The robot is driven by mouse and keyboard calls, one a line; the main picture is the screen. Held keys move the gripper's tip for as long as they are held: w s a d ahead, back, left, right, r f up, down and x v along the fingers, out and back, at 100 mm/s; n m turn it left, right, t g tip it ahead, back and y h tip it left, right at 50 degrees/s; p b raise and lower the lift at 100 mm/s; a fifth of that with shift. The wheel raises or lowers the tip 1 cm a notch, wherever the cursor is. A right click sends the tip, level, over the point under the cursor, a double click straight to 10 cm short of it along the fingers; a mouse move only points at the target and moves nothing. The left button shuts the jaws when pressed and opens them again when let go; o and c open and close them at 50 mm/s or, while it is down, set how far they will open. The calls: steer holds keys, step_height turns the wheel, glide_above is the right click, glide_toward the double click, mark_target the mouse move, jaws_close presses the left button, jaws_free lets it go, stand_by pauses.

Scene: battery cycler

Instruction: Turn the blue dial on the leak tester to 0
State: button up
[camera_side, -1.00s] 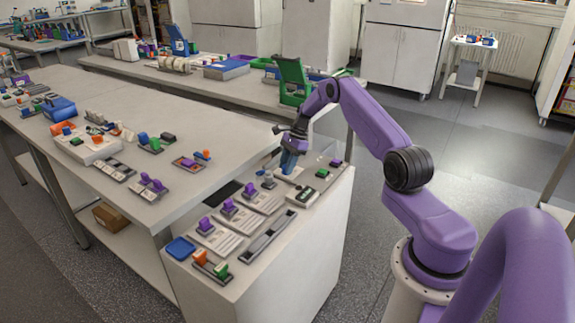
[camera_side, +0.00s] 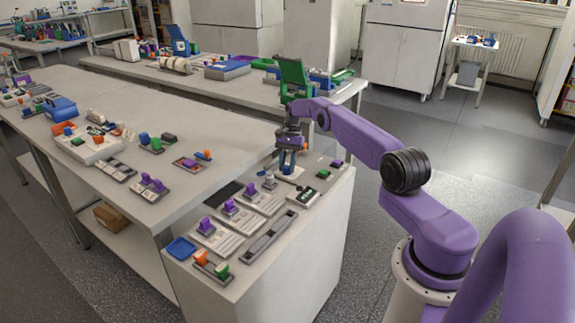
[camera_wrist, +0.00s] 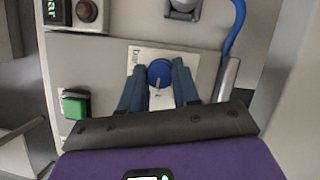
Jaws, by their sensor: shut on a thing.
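The blue dial (camera_wrist: 160,72) is round, with a light pointer line on its face, and sits on a pale plate with printed marks (camera_wrist: 134,62) in the wrist view. My gripper (camera_wrist: 159,80) has its two blue fingers on either side of the dial and is shut on it. The pointer line runs toward the lower part of the wrist view. The printed numbers are too small to read.
A green button (camera_wrist: 75,104) and a dark brown knob (camera_wrist: 87,11) lie left of the dial in the wrist view. A blue cable (camera_wrist: 236,30) curves at the right. In the side view, purple-handled switches (camera_side: 230,206) and a blue tray (camera_side: 181,248) stand on the bench.

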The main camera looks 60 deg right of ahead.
mark_target(286, 169)
steer(key=shift+n, duration=0.3)
stand_by(0.5)
steer(key=o, duration=1.1)
steer(key=shift+c, duration=0.2)
step_height(286, 169, up, 3)
steer(key=shift+r, duration=0.2)
steer(key=s+a+r, duration=0.6)
steer(key=s+r, duration=0.3)
steer(key=s, duration=0.3)
steer(key=shift+s+a+r, duration=0.15)
steer(key=shift+a+r, duration=0.15)
steer(key=shift+a, duration=0.1)
